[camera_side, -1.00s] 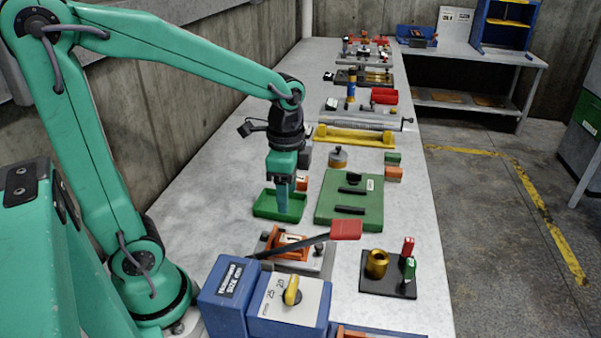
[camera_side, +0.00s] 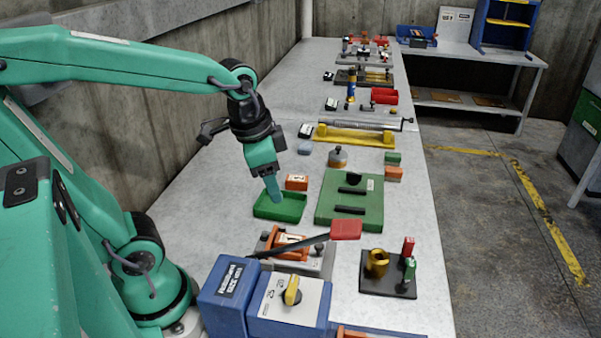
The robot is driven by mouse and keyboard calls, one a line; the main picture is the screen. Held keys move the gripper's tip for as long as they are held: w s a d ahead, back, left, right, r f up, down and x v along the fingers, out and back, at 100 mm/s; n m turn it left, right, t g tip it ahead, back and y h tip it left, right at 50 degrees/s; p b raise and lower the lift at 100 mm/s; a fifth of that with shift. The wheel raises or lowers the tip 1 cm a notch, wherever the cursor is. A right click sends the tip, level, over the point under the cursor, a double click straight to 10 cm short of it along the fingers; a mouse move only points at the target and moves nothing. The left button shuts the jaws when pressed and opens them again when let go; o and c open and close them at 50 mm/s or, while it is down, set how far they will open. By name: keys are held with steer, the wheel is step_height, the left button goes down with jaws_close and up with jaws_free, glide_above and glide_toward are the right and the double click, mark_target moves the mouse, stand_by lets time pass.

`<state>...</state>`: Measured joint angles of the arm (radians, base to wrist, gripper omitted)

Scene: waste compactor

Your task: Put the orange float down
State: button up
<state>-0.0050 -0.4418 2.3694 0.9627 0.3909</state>
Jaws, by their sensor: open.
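A small orange block (camera_side: 297,182) with a pale label sits on the table just behind the green tray (camera_side: 292,217); it may be the orange float. A second orange block (camera_side: 393,174) lies on the table at the right, in front of a green block. My gripper (camera_side: 273,194) is tilted, with its fingertips over the left part of the green tray, left of the nearer orange block and apart from it. The gripper is open, though its fingers overlap from this side. No orange thing shows between them. The tray floor behind the fingers is partly hidden.
A green board (camera_side: 328,212) with black bars stands right of the tray. An orange clamp with a red-handled lever (camera_side: 345,230) and blue boxes (camera_side: 225,290) are in front. A yellow rail (camera_side: 355,137) lies behind. The table left of the tray is clear.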

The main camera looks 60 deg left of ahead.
steer(key=shift+s+r+n+t, duration=0.7)
steer(key=shift+s+n, duration=0.2)
steer(key=shift+n, duration=0.2)
steer(key=shift+s+r+n+t, duration=0.55)
steer(key=shift+s+n+t, duration=0.15)
steer(key=shift+s+n, duration=0.3)
